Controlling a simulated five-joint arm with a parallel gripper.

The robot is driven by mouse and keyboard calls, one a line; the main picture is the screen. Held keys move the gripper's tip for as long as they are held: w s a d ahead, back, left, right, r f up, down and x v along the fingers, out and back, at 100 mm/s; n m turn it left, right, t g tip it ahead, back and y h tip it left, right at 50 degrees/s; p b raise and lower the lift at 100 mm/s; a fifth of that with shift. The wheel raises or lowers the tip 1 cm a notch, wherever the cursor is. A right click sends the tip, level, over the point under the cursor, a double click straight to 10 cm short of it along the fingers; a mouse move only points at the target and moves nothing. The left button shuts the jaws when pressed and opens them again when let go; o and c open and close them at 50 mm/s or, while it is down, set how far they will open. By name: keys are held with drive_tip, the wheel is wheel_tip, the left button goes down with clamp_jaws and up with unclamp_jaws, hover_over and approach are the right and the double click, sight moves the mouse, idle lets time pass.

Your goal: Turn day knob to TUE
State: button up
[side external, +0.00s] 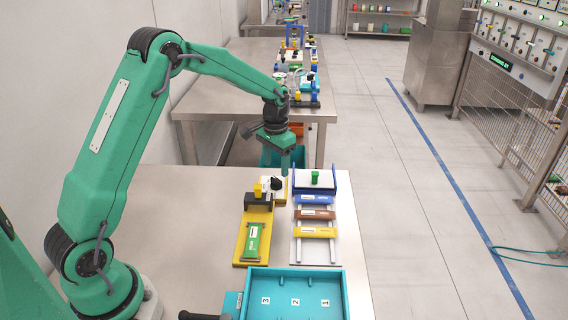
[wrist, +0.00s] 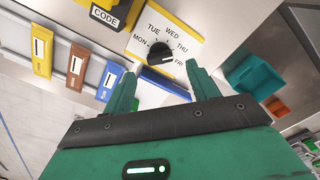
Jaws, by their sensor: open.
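The day knob (wrist: 160,53) is a black round knob on a white dial plate (wrist: 183,32) lettered MON, TUE, WED, THU and FRI. A light mark on the knob appears to point toward FRI. In the side view the dark knob (side external: 276,184) sits on the small white plate behind the yellow base. My gripper (wrist: 160,70) is open and empty, its two green fingers apart on either side below the knob in the wrist view. In the side view my gripper (side external: 286,170) hangs pointing down just above the knob, apparently not touching it.
A yellow base (side external: 243,246) with a green module and a black block (side external: 258,199) stands in front of the dial. To its right is a rack with blue (side external: 316,200), brown (side external: 316,215) and yellow slats. A teal tray (side external: 340,290) lies at the front.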

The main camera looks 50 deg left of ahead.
sight(276, 179)
drive_tip(key=shift+f, duration=2.4)
drive_tip(key=c, duration=1)
